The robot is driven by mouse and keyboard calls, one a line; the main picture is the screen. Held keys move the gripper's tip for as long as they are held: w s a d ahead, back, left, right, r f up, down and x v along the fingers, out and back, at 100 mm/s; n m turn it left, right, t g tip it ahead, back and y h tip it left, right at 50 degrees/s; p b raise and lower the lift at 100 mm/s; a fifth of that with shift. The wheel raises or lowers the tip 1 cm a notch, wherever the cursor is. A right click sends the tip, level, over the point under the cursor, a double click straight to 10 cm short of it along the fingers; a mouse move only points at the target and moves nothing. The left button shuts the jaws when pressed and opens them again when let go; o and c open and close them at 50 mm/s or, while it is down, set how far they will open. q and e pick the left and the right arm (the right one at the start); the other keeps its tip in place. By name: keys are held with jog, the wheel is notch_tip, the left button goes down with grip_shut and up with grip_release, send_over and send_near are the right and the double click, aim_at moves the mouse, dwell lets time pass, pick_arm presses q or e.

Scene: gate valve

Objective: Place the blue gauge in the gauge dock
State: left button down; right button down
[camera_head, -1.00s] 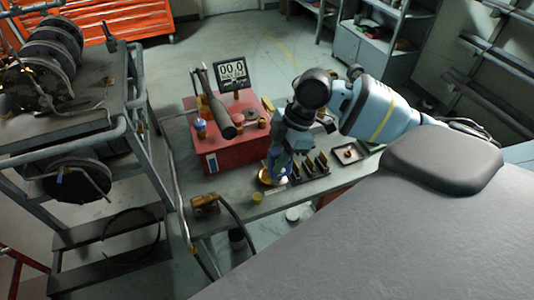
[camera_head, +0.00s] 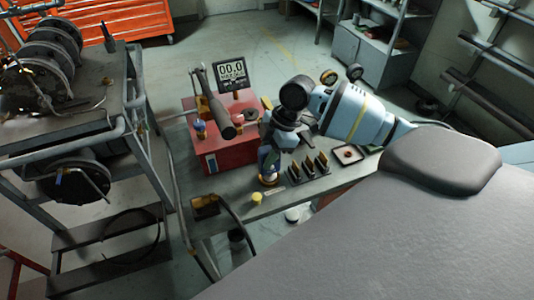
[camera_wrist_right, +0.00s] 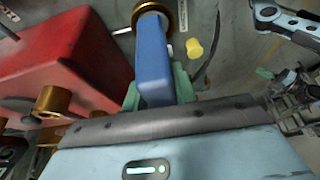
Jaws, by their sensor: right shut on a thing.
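The blue gauge (camera_wrist_right: 152,55) is a blue block held upright between the green fingers of my right gripper (camera_wrist_right: 158,85). In the head view the right gripper (camera_head: 269,160) is low over the workbench, right of the red box. A brass ring with a pale centre (camera_wrist_right: 154,14), which looks like the gauge dock, lies at the far end of the gauge; it also shows in the head view (camera_head: 268,181). I cannot tell whether the gauge sits in it.
The red box (camera_head: 222,152) carries a display (camera_head: 231,74), a dark handle (camera_head: 220,115) and brass fittings. A black rack (camera_head: 308,170) stands close right of the gripper. A yellow knob (camera_head: 257,198) is at the bench front, with a small tray (camera_head: 347,154) farther right.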

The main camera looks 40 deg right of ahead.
jog(key=c, duration=1.1)
grip_release()
jog(key=shift+f, duration=0.1)
jog(key=v, duration=1.2)
jog(key=shift+d, duration=0.1)
